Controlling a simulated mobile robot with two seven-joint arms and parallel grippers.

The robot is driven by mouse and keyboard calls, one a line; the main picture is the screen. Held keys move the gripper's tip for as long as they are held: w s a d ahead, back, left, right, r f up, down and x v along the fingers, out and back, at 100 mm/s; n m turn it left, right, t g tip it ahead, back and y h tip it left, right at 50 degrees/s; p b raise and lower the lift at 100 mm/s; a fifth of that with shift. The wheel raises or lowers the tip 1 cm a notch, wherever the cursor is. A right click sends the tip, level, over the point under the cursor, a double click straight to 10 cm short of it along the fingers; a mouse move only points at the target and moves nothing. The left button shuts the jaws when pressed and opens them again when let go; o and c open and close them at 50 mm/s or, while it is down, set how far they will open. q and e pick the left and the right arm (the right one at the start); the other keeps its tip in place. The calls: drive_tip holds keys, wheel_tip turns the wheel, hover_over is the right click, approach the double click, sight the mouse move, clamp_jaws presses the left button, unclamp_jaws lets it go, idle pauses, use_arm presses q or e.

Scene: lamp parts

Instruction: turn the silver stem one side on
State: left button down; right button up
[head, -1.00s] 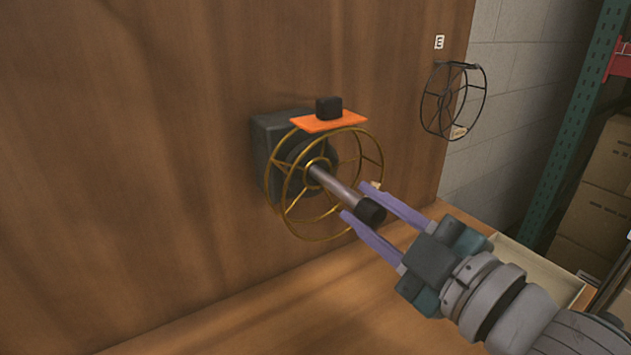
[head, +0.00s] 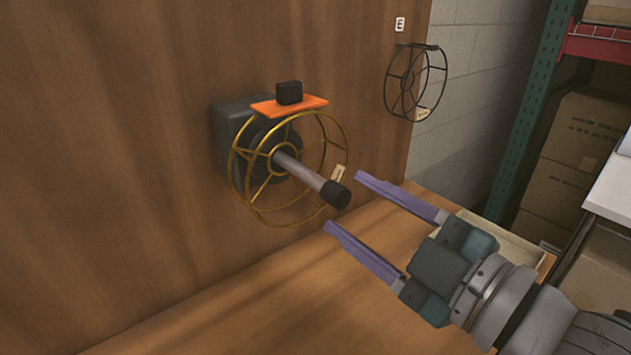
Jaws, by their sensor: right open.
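The silver stem (head: 300,172) juts out from a dark mount (head: 228,135) on the wooden panel, through the middle of a brass-coloured wire ring frame (head: 240,190). The stem ends in a black cap (head: 336,195). My right gripper (head: 342,201) is open, its two purple fingers pointing at the panel. The fingertips are around or just short of the cap, with a clear gap on both sides; nothing is held. My left gripper is not in view.
An orange plate (head: 290,106) with a black block (head: 289,92) sits above the ring frame. A black wire ring (head: 388,95) hangs at the panel's right edge beneath an "E" label (head: 400,24). An open tray (head: 505,240) lies behind my right gripper. The wooden table (head: 230,310) is clear in front.

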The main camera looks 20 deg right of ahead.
drive_tip(key=v, duration=0.6)
drive_tip(key=shift+w, duration=0.1)
